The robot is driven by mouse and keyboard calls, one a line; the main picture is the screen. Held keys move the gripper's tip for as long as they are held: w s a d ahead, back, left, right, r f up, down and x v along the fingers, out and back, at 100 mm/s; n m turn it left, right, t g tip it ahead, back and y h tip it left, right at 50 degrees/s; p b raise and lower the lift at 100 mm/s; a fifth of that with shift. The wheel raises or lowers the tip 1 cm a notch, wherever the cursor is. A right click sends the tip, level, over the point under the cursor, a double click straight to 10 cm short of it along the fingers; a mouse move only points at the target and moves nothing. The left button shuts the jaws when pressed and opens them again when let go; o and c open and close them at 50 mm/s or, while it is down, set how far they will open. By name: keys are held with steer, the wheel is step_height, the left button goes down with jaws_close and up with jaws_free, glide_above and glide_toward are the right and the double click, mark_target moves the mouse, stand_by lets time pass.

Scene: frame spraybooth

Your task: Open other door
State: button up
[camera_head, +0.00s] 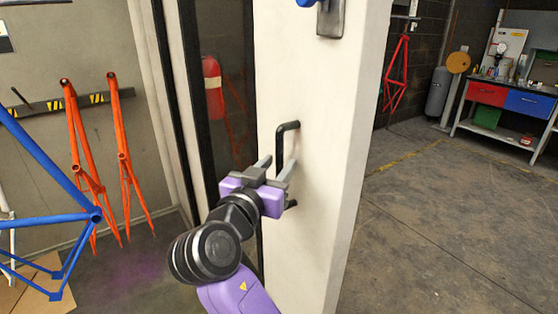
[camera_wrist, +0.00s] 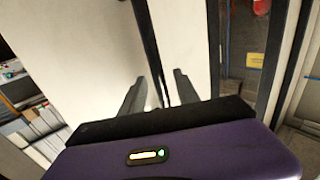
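A cream door panel (camera_head: 325,190) stands in the middle of the head view, with a black bar handle (camera_head: 285,130) upright on its face. My gripper (camera_head: 278,164) is at the handle, its two grey fingers apart and pointing at the panel. In the wrist view the black handle bar (camera_wrist: 145,30) runs down between the fingertips (camera_wrist: 161,76), with a gap visible on either side. The fingers do not appear closed on it. The handle's middle is partly hidden behind my gripper in the head view.
Left of the panel is a dark glazed strip (camera_head: 225,140) showing a red extinguisher (camera_head: 213,85). A workbench (camera_head: 505,100) stands at the back right. Open concrete floor (camera_head: 440,230) lies right of the panel.

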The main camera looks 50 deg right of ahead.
steer(key=shift+w+d, duration=0.2)
steer(key=shift+d, duration=0.4)
jaws_close()
stand_by(1.1)
